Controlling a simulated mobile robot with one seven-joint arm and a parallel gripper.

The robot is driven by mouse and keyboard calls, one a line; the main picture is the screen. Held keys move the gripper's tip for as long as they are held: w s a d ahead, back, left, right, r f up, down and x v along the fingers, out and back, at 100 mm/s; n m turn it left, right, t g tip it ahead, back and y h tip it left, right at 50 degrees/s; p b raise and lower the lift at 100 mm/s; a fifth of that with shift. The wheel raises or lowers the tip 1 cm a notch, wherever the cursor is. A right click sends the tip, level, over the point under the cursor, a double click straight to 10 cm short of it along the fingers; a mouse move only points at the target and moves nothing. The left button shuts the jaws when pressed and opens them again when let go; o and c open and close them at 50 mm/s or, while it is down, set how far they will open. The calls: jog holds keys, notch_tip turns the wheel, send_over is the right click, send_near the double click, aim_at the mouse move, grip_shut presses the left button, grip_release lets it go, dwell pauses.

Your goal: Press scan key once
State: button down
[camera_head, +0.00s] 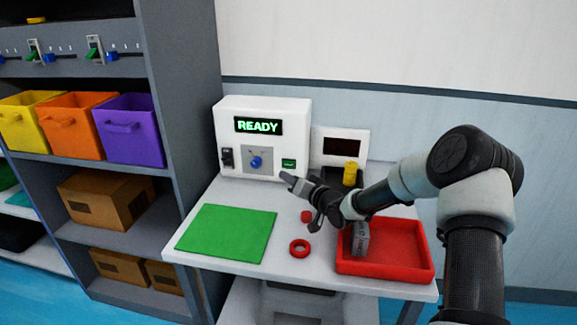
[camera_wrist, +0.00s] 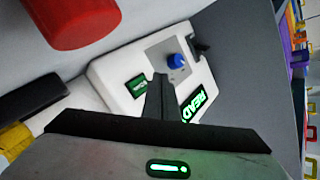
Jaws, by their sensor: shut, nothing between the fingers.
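The white machine (camera_head: 262,110) stands at the back of the table with a display reading READY. A small green key (camera_head: 289,163) with tiny dark lettering sits at its lower right; I take it to be the scan key. My gripper (camera_head: 288,179) is shut and empty, its fingertips just in front of and below the key. In the wrist view the green key (camera_wrist: 136,86) lies just left of the shut fingertips (camera_wrist: 159,78). I cannot tell whether they touch the machine.
A blue knob (camera_head: 256,162) and a black switch (camera_head: 227,156) sit left of the key. A second device with a dark screen (camera_head: 341,146) stands to the right. A green mat (camera_head: 228,233), red ring (camera_head: 300,248) and red tray (camera_head: 385,268) lie on the table.

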aim_at(283, 165)
jog(key=shift+w+d, duration=0.15)
jog(key=shift+w, duration=0.7)
jog(key=shift+w+d, duration=0.15)
jog(key=shift+w, duration=0.7)
jog(key=shift+w+b, duration=0.1)
jog(key=shift+b, duration=0.2)
dwell(0.5)
jog(key=shift+w+d, duration=0.1)
jog(key=shift+w, duration=0.2)
jog(key=shift+w, duration=0.35)
dwell(0.8)
jog(key=shift+s, duration=0.75)
jog(key=shift+s+a, duration=0.2)
jog(key=shift+s, duration=0.65)
jog(key=shift+s+a, duration=0.15)
jog(key=shift+s, duration=0.65)
jog(key=shift+s+a, duration=0.2)
jog(key=shift+s, duration=0.65)
